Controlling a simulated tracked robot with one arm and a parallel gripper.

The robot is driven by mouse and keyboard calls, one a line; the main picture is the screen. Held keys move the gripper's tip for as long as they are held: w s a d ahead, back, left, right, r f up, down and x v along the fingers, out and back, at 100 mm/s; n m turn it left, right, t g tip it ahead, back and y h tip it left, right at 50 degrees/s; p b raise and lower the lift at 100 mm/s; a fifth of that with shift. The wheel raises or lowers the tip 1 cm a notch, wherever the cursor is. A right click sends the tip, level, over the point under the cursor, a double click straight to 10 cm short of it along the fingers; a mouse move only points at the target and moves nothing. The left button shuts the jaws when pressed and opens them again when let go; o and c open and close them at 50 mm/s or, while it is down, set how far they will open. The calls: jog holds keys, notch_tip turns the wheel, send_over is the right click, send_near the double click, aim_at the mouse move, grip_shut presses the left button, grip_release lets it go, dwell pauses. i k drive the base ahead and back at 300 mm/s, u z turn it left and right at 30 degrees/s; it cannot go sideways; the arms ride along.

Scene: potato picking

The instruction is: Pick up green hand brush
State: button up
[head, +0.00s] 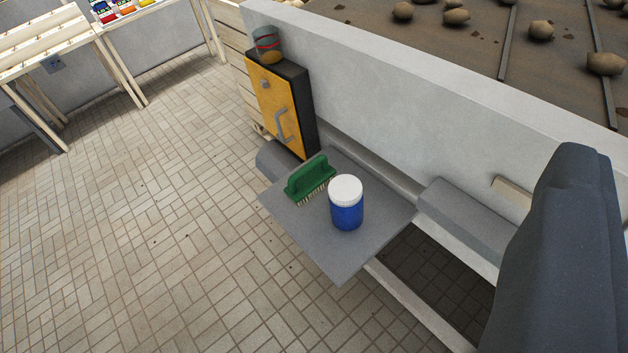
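The green hand brush (310,178) rests on a small grey shelf (336,262), bristles down, near the shelf's left back side. A blue jar with a white lid (346,204) stands upright just to its right, close to it. Nothing is seen held.
A yellow-fronted cabinet (280,105) with a jar (267,44) on top stands behind the brush. A low white wall (400,110) runs along the back, with potatoes (541,30) on dark ground beyond. Wooden tables (60,45) stand far left. The tiled floor (130,220) is clear.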

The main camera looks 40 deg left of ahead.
aim_at(311, 179)
jog(key=z, duration=0.1)
jog(key=i, duration=0.9)
jog(key=u, duration=0.35)
